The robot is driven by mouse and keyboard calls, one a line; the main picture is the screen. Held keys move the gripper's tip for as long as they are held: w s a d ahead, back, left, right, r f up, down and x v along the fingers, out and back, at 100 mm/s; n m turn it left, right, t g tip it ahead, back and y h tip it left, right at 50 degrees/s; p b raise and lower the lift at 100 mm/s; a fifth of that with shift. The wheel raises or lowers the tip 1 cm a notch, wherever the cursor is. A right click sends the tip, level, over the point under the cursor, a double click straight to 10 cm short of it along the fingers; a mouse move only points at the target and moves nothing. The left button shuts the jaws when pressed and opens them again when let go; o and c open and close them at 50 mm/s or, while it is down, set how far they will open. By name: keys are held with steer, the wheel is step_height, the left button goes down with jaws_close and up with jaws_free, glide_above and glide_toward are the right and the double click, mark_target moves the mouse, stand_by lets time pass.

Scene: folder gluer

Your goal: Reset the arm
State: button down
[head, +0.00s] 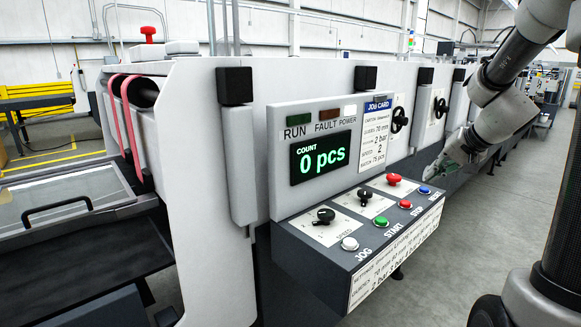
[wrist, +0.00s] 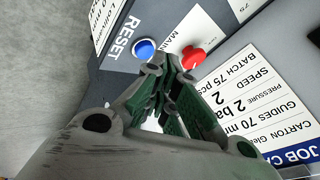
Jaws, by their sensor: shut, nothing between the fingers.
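My arm comes in from the upper right of the head view. My gripper (head: 449,168) hangs beyond the far right end of the control panel (head: 318,262), above the blue button (head: 424,189) in the picture. In the wrist view my gripper (wrist: 165,68) has its fingers together, with nothing between them. The blue button (wrist: 144,48), beside the word RESET, lies just above the fingertips in the picture. A red button or knob (wrist: 192,57) is just right of them. Whether the fingertips touch either one I cannot tell.
The panel also carries a red stop button (head: 405,204), a green start button (head: 381,220), a white jog button (head: 349,243) and a red mushroom knob (head: 393,179). The count display (head: 322,157) reads 0 pcs. Grey floor (head: 475,240) is clear right of the panel.

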steer(key=s+a+r+n+g+h, duration=0.1)
steer(key=s+a+r+n, duration=0.1)
steer(key=s, duration=1.1)
steer(key=s+a+r+n+g+h, duration=0.1)
steer(key=s+a+n, duration=0.3)
steer(key=s, duration=1)
steer(key=shift+s+a+r+n+g+h, duration=0.3)
steer(key=shift+a+r+n+g+h, duration=0.15)
steer(key=shift+a, duration=0.2)
